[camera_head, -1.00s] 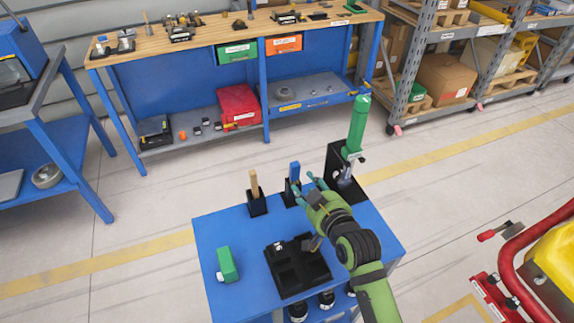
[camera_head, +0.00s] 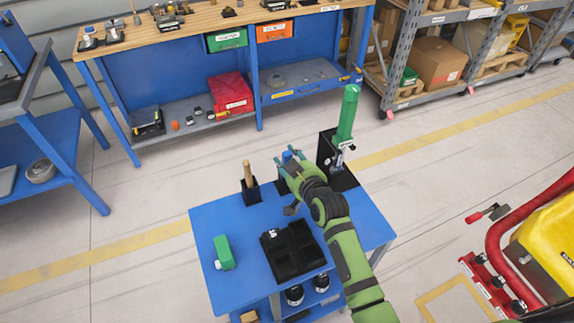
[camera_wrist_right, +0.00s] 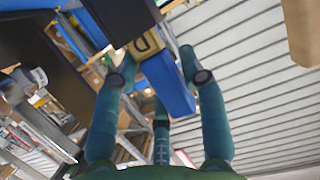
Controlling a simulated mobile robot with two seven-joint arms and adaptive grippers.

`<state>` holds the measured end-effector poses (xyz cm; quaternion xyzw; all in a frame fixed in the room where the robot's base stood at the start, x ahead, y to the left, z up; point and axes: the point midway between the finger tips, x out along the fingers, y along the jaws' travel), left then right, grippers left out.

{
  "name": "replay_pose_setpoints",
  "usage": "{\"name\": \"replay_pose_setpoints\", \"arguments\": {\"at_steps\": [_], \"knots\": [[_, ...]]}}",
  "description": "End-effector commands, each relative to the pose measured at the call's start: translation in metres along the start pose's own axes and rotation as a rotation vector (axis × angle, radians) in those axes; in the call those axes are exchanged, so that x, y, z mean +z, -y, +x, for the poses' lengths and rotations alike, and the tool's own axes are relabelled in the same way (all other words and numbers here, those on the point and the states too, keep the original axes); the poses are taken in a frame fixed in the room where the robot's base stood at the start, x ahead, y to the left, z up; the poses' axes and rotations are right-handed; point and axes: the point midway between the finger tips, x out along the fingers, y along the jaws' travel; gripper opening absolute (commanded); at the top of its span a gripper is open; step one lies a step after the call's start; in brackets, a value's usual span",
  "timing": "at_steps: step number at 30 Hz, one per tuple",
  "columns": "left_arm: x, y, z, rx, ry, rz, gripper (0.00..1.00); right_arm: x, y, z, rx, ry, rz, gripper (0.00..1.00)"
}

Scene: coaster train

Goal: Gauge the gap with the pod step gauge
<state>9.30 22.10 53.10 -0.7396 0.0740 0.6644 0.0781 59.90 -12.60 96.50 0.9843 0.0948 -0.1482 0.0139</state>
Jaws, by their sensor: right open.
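A blue upright piece (camera_head: 290,155) stands at the far edge of the blue cart; I cannot tell for sure whether it is the pod step gauge. My right gripper (camera_head: 284,163) reaches it from the near side and hides its lower part and holder. In the right wrist view the blue piece (camera_wrist_right: 168,88) lies between the open teal fingers (camera_wrist_right: 160,62), with a tan part marked "D" (camera_wrist_right: 146,45) behind it. A wooden-handled piece (camera_head: 247,174) stands in a black holder (camera_head: 251,194) to the left. My left gripper is not in view.
The blue cart top (camera_head: 215,215) carries a black compartment tray (camera_head: 293,252), a green block (camera_head: 223,252) and a tall green tool (camera_head: 346,115) in a black stand (camera_head: 327,153) at right. A workbench (camera_head: 210,22) stands behind. The cart's left part is mostly clear.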

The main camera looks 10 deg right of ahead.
Motion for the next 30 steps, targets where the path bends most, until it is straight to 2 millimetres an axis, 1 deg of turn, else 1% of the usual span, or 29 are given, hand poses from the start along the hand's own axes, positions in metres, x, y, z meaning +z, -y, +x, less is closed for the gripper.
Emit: {"name": "replay_pose_setpoints", "arguments": {"at_steps": [1,2,3,4,13,16,20,24,27,30], "knots": [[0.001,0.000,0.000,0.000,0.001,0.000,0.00,0.000,0.000,0.000,0.000,0.000,0.000,0.38],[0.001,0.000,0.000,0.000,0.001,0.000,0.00,0.000,0.000,0.000,0.000,0.000,0.000,0.26],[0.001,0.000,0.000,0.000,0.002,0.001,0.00,0.000,0.000,0.000,0.000,0.000,0.000,0.10],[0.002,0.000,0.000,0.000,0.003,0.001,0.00,0.000,0.000,0.000,0.000,0.000,0.000,0.00],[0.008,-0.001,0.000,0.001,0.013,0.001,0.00,-0.001,0.000,-0.001,0.000,-0.001,0.000,0.00],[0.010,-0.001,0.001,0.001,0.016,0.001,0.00,-0.008,0.000,-0.002,0.000,-0.004,-0.001,0.00],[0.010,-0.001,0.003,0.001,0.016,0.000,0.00,-0.029,0.000,-0.009,0.001,-0.008,0.000,0.00],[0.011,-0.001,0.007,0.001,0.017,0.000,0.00,-0.057,0.000,-0.017,0.000,-0.009,-0.001,0.00],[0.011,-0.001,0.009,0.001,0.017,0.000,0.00,-0.075,0.000,-0.023,0.001,-0.008,-0.001,0.00],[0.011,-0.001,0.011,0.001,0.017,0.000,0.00,-0.087,0.000,-0.026,0.000,-0.005,-0.002,0.00]]}}
